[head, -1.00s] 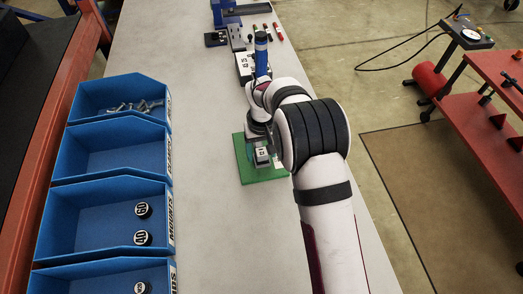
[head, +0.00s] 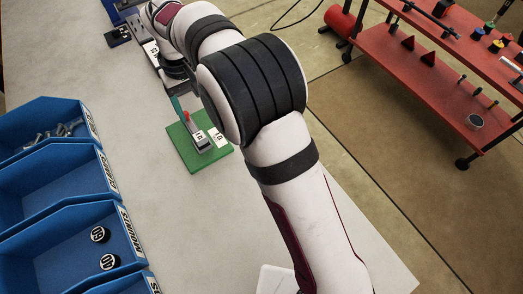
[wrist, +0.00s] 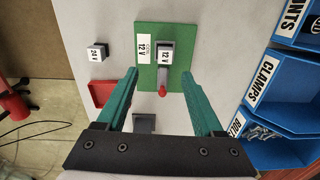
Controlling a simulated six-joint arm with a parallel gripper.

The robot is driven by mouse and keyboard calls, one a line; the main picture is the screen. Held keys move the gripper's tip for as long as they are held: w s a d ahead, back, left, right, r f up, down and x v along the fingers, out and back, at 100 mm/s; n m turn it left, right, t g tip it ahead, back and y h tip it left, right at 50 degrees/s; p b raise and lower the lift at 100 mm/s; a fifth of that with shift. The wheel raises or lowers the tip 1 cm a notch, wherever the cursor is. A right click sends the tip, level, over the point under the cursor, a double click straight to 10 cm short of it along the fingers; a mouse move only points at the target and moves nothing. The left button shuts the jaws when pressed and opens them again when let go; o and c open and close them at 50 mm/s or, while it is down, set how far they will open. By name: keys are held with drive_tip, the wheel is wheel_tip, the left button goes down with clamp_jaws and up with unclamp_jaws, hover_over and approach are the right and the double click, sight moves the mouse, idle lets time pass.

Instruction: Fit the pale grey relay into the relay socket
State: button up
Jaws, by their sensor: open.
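A small block with a "12 V" label (wrist: 165,54) stands on the green board (wrist: 178,80) in the wrist view; I take it as the relay. It also shows in the head view (head: 201,141) on the green board (head: 184,149). A grey lever with a red tip (wrist: 162,90) extends from beside it. The socket is mostly hidden under the block, so I cannot tell how deep it sits. A "COIL 12 V" label (wrist: 144,49) lies beside it. My gripper (wrist: 159,74) is open and empty, with its teal fingers apart on either side of the lever.
A dark "24 V" block (wrist: 97,53) stands left of the board in the wrist view, near a red tray (wrist: 103,93). Blue bins (head: 55,180) line the left in the head view. A red shelf cart (head: 440,70) stands beyond the table.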

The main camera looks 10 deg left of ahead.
drive_tip(key=s+d+r+m, duration=0.1)
drive_tip(key=d+r+m, duration=0.15)
drive_tip(key=d, duration=0.45)
drive_tip(key=s+d+r+m, duration=0.1)
drive_tip(key=d+r+m, duration=0.1)
drive_tip(key=d+r, duration=0.35)
drive_tip(key=s+d+f+m+y, duration=0.1)
drive_tip(key=s+d+f+m, duration=0.1)
drive_tip(key=s+d+m, duration=0.7)
drive_tip(key=s+d, duration=0.8)
drive_tip(key=s, duration=0.3)
drive_tip(key=shift+d+f+m+y, duration=0.25)
drive_tip(key=shift+d+m+y, duration=0.05)
drive_tip(key=shift+m+y, duration=0.1)
